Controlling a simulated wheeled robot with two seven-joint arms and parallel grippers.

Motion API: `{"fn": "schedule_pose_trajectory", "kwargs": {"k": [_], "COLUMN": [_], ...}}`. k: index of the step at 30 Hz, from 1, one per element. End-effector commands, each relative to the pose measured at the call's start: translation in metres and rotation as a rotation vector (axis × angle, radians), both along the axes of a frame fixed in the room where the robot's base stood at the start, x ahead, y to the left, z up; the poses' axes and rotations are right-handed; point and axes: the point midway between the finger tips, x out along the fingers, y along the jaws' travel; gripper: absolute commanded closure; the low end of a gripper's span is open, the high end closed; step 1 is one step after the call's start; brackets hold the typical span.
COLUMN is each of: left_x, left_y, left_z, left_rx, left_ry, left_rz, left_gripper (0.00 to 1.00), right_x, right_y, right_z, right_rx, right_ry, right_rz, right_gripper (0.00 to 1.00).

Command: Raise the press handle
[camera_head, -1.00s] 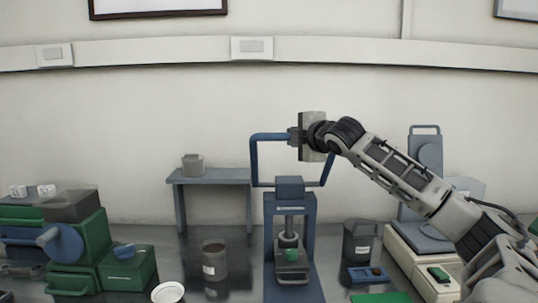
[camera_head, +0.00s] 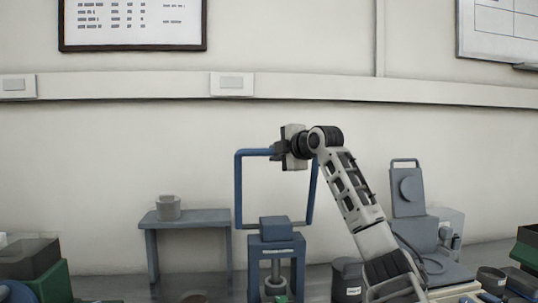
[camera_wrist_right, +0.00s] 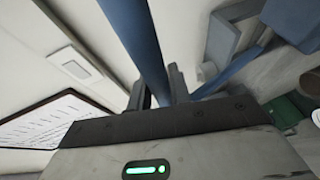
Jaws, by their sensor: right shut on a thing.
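The blue press handle (camera_head: 239,190) is a loop with two side bars and a top bar. It stands nearly upright above the blue press (camera_head: 275,250) in the head view. My right gripper (camera_head: 280,150) is shut on the handle's top bar, near its right end, and hides that corner. In the right wrist view the blue bar (camera_wrist_right: 139,40) runs down between the two fingers of my right gripper (camera_wrist_right: 160,88). My left gripper is in neither view.
A small grey-blue stand (camera_head: 185,217) with a pot (camera_head: 168,207) is left of the press. A grey canister (camera_head: 346,280) and a grey device with an upright plate (camera_head: 408,190) are to the right. Green equipment (camera_head: 45,285) is at the lower left. The wall behind the handle is clear.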

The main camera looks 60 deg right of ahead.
Motion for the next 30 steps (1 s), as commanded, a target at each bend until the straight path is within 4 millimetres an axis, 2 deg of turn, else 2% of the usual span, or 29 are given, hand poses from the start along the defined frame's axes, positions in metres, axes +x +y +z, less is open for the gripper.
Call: {"fn": "schedule_pose_trajectory", "kwargs": {"k": [7, 8, 10, 22, 26, 30], "left_x": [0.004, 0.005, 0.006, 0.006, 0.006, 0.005], "left_y": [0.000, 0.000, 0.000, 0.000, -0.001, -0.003], "left_z": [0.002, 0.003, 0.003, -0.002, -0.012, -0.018], "left_rx": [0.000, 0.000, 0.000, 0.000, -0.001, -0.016], "left_ry": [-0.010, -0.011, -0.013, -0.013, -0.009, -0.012], "left_rz": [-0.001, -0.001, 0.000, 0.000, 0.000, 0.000], "left_gripper": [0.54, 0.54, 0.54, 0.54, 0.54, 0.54], "right_x": [-0.001, -0.001, 0.000, -0.005, -0.022, -0.050], "right_y": [-0.002, -0.002, -0.001, 0.004, 0.014, 0.031], "right_z": [0.003, 0.003, 0.003, 0.002, 0.004, 0.011], "right_rx": [-0.007, -0.007, -0.006, -0.004, -0.004, -0.006], "right_ry": [-0.006, -0.006, -0.006, -0.006, -0.008, -0.009], "right_rz": [-0.008, -0.008, -0.006, -0.001, -0.002, -0.003], "right_gripper": [1.00, 0.78, 0.59, 0.59, 0.59, 0.59]}}
